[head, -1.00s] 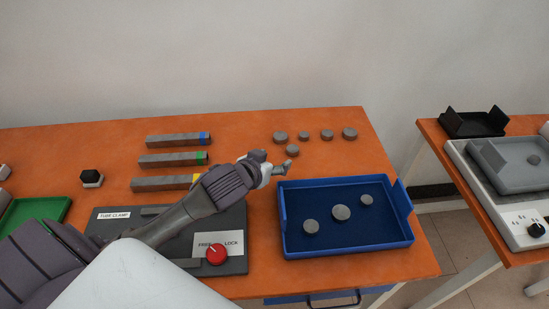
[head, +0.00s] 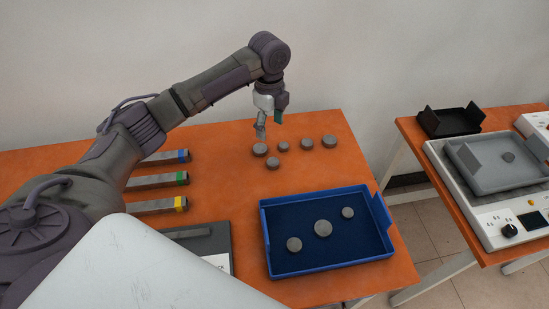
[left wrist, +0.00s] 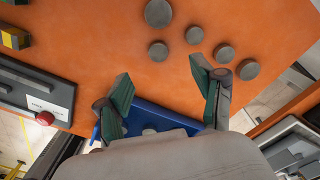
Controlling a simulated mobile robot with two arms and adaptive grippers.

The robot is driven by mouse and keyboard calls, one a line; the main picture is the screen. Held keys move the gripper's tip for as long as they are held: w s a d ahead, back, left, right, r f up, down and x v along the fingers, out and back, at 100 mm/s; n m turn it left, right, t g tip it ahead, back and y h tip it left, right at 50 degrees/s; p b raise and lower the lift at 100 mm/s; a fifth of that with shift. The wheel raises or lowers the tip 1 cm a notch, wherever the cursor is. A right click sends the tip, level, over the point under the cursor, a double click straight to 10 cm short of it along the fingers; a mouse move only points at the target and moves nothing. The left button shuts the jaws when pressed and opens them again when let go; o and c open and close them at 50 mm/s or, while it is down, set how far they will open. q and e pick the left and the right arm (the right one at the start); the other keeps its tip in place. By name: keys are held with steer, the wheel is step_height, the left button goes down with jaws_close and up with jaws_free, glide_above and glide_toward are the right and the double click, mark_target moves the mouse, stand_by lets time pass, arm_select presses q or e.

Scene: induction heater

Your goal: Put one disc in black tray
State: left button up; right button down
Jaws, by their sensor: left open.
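Several grey discs lie loose on the orange table, among them a nearer one (head: 273,163) and a right-hand one (head: 329,142). My left gripper (head: 270,124) points down, open and empty, just above the left end of this group. In the left wrist view its fingers (left wrist: 161,72) are spread, with a disc (left wrist: 158,51) showing beyond the gap and others around it. The black tray (head: 449,123) stands on the right table, far from the gripper, and looks empty. My right gripper is not in view.
A blue tray (head: 264,235) holding three discs stands at the table's front. On the right table, a grey tray (head: 482,179) with one disc sits on the heater (head: 490,222). A gap separates the tables. Metal bars (head: 160,181) lie left, beside my arm.

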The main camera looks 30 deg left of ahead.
arm_select(q)
glide_above(273, 161)
steer(key=a, duration=0.1)
steer(key=f, duration=0.7)
steer(key=shift+w, duration=0.4)
steer(key=f, duration=0.1)
steer(key=f+p, duration=0.1)
steer(key=f, duration=0.1)
steer(key=s+d+f+p, duration=0.1)
steer(key=shift+f, duration=0.8)
jaws_close()
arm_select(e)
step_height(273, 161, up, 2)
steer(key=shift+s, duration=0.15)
